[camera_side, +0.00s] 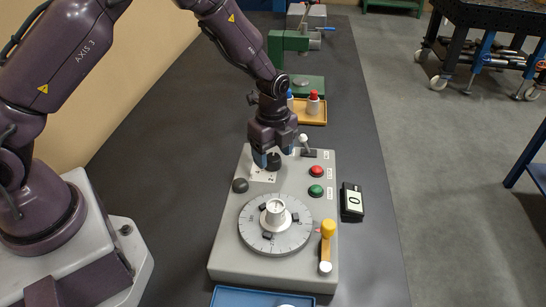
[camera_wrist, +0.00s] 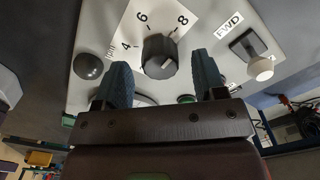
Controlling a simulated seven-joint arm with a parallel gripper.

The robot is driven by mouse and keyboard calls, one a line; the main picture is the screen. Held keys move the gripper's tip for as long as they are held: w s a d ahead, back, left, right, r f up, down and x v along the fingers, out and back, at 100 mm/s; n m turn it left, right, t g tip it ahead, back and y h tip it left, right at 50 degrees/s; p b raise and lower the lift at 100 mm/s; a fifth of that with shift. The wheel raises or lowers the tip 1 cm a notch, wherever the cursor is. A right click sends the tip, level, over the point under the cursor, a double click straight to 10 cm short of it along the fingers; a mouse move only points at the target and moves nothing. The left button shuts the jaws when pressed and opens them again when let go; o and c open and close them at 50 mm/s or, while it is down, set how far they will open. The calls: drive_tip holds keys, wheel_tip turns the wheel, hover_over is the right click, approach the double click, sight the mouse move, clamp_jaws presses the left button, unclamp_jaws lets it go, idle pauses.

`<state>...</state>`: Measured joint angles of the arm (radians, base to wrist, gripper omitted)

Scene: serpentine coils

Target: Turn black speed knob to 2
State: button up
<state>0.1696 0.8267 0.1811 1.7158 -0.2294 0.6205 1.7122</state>
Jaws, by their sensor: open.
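The black speed knob (camera_wrist: 159,57) sits on a white scale plate with 4, 6 and 8 visible in the wrist view. A short pale mark shows on the knob toward its lower right; I cannot tell exactly which number it stands at. The 2 is not readable. My gripper (camera_wrist: 160,61) is open, with one blue-grey finger on each side of the knob in the picture; contact is not visible. In the side view my gripper (camera_side: 266,160) is just over the knob (camera_side: 274,163), partly hiding it and the plate.
On the grey machine box (camera_side: 225,262) are a black ball (camera_side: 240,185), a white-tipped FWD lever (camera_side: 304,139), red (camera_side: 317,171) and green (camera_side: 315,190) buttons, a round dial plate (camera_side: 250,233) and a yellow handle (camera_side: 327,240). A display (camera_side: 352,202) beside it reads 0.

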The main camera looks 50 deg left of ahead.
drive_tip(key=shift+f, duration=0.95)
drive_tip(key=shift+c, duration=0.2)
drive_tip(key=c, duration=0.9)
